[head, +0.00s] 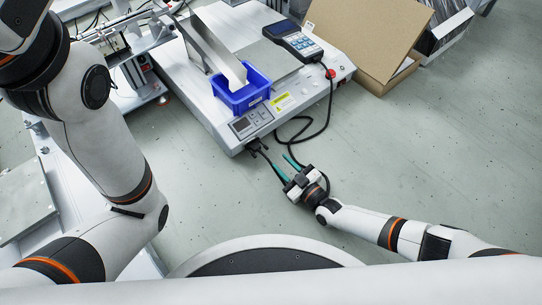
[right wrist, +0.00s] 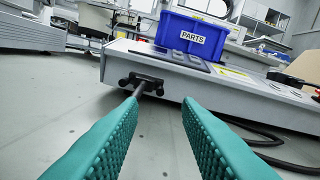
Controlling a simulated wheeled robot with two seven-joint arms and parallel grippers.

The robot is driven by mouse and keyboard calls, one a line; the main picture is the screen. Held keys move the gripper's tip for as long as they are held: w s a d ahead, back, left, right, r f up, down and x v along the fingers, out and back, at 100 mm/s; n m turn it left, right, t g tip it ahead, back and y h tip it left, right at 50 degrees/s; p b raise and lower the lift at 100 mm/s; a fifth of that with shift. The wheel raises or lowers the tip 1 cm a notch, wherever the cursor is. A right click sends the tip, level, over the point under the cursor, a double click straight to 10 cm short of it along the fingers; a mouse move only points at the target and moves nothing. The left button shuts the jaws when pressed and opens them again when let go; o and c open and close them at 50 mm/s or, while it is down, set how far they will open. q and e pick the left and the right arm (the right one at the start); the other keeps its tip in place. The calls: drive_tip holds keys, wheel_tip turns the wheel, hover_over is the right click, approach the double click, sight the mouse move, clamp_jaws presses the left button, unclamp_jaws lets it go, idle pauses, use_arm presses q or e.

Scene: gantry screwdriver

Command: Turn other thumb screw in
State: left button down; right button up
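A black cable connector (right wrist: 146,80) sits against the front side of the grey machine, with dark knobs at its left and right ends that look like the thumb screws. The left knob (right wrist: 124,82) and right knob (right wrist: 158,91) are small in the right wrist view. In the head view the connector (head: 257,146) shows at the machine's lower edge. My right gripper (head: 279,161) has its teal fingers spread and points at the connector, short of it. In the right wrist view nothing lies between the fingertips (right wrist: 159,104). My left arm shows, but its gripper is out of view.
The grey machine (head: 205,88) carries a blue PARTS bin (head: 243,92) and a handheld keypad unit (head: 293,40). A black cable (head: 327,118) loops on the floor near my right gripper. A cardboard box (head: 370,40) stands behind. The floor to the right is clear.

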sight(267, 149)
drive_tip(key=b+x, duration=0.1)
drive_tip(key=x, duration=0.1)
drive_tip(key=b+x, duration=0.1)
drive_tip(key=x, duration=0.2)
drive_tip(key=shift+w+a+f, duration=0.15)
drive_tip(key=shift+w+f, duration=0.05)
drive_tip(key=shift+w, duration=0.05)
drive_tip(key=shift+w+a+r+b, duration=0.15)
drive_tip(key=shift+w+a+b, duration=0.1)
drive_tip(key=shift+w+b, duration=0.1)
drive_tip(key=shift+c, duration=0.2)
clamp_jaws()
